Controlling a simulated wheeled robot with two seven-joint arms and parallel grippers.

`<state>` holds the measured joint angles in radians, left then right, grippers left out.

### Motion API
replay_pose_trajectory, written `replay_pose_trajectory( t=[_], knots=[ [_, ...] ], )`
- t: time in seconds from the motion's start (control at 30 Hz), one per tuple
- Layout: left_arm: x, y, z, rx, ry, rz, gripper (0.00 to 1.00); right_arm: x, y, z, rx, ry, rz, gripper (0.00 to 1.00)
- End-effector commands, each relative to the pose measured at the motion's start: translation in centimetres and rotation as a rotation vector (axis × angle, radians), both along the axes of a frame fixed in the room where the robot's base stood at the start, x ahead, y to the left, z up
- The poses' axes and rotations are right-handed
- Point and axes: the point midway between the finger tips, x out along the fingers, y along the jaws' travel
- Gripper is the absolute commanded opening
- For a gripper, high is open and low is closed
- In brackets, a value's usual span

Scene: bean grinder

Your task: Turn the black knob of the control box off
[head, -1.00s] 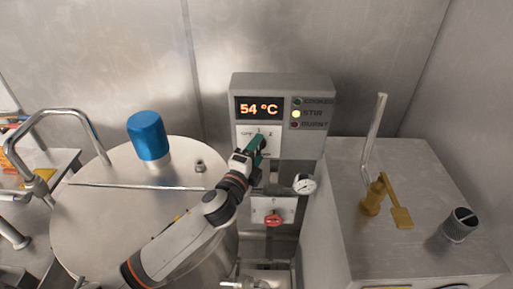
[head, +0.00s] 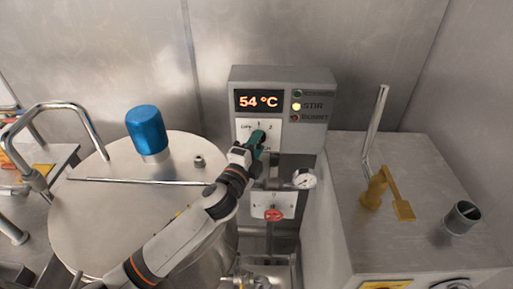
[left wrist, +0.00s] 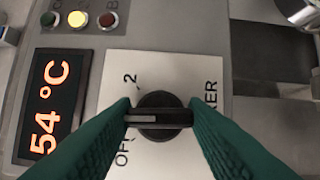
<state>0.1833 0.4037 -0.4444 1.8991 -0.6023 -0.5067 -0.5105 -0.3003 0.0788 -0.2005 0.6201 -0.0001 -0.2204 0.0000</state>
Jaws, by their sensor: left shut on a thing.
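The grey control box (head: 281,80) is on the wall at the centre of the head view. Its display (head: 259,101) reads 54 °C, and the yellow STIR lamp (head: 297,106) is lit. The black knob (left wrist: 160,117) sits on the white dial plate (left wrist: 195,72) in the left wrist view. My left gripper (head: 257,139) is at the plate, and its green fingers (left wrist: 160,119) are shut on the knob from both sides. In the head view the fingers hide the knob. My right gripper is not in view.
A steel vessel (head: 100,215) with a blue cap (head: 148,131) stands at the left. Below the box are a gauge (head: 304,179) and a red valve knob (head: 273,215). A metal cabinet (head: 345,225) with a yellow lever (head: 402,208) stands at the right.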

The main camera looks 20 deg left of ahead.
Motion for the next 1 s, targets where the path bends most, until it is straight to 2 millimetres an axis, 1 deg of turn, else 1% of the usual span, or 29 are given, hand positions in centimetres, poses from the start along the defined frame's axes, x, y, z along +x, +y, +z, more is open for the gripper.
replay_pose_trajectory(
  t=[0.03, 0.5, 0.7, 1.0],
  knots=[
    [0.0, 0.0, -0.7, -0.029, -0.006, 0.002, 0.17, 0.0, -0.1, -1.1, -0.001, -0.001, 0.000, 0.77],
    [0.0, -0.1, -1.1, -0.398, -0.112, 0.002, 0.17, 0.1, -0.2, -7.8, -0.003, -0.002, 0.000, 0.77],
    [0.0, -0.1, -1.1, -0.538, -0.150, 0.003, 0.17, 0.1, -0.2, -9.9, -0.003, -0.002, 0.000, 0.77],
    [0.1, -0.2, -0.8, -0.664, -0.186, 0.002, 0.17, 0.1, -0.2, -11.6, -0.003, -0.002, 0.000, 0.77]
  ],
)
